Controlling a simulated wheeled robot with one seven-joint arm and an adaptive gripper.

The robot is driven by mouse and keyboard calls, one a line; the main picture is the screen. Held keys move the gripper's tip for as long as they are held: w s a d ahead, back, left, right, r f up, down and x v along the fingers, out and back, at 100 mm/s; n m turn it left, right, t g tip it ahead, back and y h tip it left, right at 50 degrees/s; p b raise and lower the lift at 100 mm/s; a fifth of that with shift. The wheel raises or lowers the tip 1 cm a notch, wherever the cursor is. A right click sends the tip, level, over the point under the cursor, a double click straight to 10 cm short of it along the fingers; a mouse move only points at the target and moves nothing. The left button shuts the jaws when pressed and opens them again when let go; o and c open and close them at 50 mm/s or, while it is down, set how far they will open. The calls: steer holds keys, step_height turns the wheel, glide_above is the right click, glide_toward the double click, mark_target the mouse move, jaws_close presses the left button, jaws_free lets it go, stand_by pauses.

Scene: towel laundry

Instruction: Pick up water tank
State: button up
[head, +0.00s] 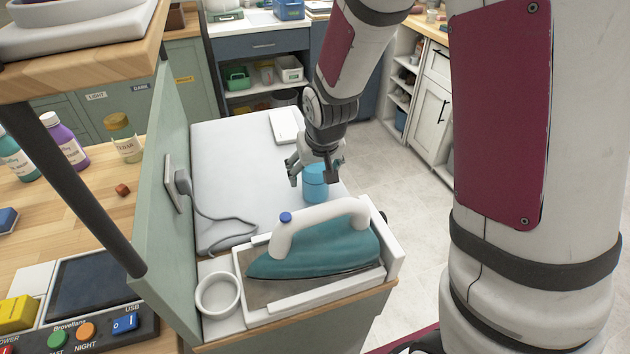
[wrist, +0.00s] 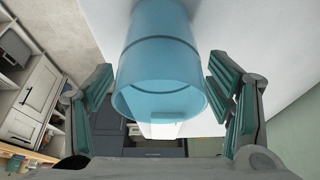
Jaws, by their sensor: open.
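The water tank is a translucent blue cup-like vessel (head: 315,184) standing on the light grey ironing surface (head: 225,150), behind the iron. In the wrist view the blue tank (wrist: 160,70) fills the upper middle, with its round rim toward the camera. My gripper (head: 315,173) is open around the top of the tank. In the wrist view its two fingers (wrist: 163,98) stand on either side of the tank, with a visible gap on each side.
A teal iron (head: 320,247) with a white handle rests in a white tray (head: 393,250) just in front of the tank. A small white cup (head: 218,295) stands left of it. A green panel (head: 165,215) borders the left side. A white block (head: 285,125) lies farther back.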

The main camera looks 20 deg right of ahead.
steer(key=shift+w+f, duration=0.2)
steer(key=shift+f, duration=0.25)
steer(key=c, duration=1.3)
steer(key=shift+o, duration=0.2)
steer(key=shift+r, duration=0.15)
